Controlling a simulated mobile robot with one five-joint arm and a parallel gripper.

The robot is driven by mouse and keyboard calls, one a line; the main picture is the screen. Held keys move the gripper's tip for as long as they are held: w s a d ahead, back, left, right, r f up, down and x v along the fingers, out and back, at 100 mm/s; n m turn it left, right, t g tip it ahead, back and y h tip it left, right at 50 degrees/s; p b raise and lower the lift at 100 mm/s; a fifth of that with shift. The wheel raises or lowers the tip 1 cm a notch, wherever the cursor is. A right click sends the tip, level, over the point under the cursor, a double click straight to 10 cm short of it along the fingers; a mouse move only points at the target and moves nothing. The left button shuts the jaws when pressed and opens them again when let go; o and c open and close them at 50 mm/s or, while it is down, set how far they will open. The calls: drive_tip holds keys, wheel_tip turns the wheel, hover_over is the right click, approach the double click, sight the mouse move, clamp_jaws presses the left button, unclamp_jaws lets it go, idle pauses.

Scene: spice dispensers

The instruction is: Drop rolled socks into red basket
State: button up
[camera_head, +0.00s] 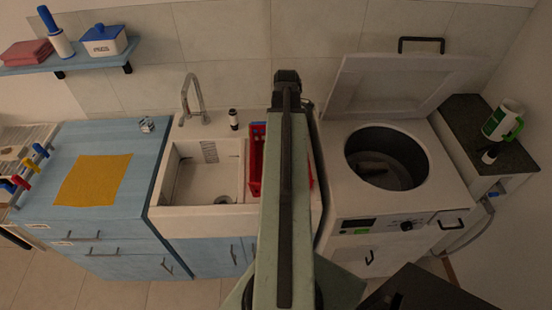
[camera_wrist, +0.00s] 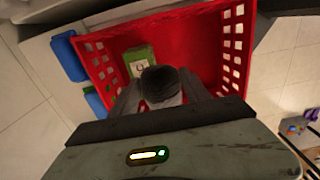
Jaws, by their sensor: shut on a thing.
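The red basket (camera_head: 255,172) is mostly hidden behind my arm in the head view, beside the sink. In the wrist view the red basket (camera_wrist: 203,42) fills the upper middle, with holes in its side walls. My gripper (camera_wrist: 160,96) is shut on a dark grey rounded bundle, the rolled socks (camera_wrist: 161,80). The socks appear over the basket's opening; their height above its floor is hard to judge. The gripper is hidden in the head view.
A green box (camera_wrist: 140,58) stands inside the basket behind the socks. Blue objects (camera_wrist: 70,57) are at the basket's left side. The sink (camera_head: 190,185) is left of the basket, and a top-loading washer (camera_head: 420,195) with its lid raised is to the right.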

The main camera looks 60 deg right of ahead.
wheel_tip(320, 180, up, 4)
drive_tip(key=p, duration=0.3)
drive_tip(key=shift+f+p, duration=0.2)
drive_tip(key=shift+p, duration=0.1)
wheel_tip(320, 180, down, 7)
drive_tip(key=b, duration=0.7)
drive_tip(key=shift+r, duration=0.2)
drive_tip(key=o, duration=1.4)
drive_tip(key=shift+o, duration=0.2)
wheel_tip(320, 180, up, 8)
drive_tip(key=p, duration=0.8)
drive_tip(key=shift+f, duration=0.1)
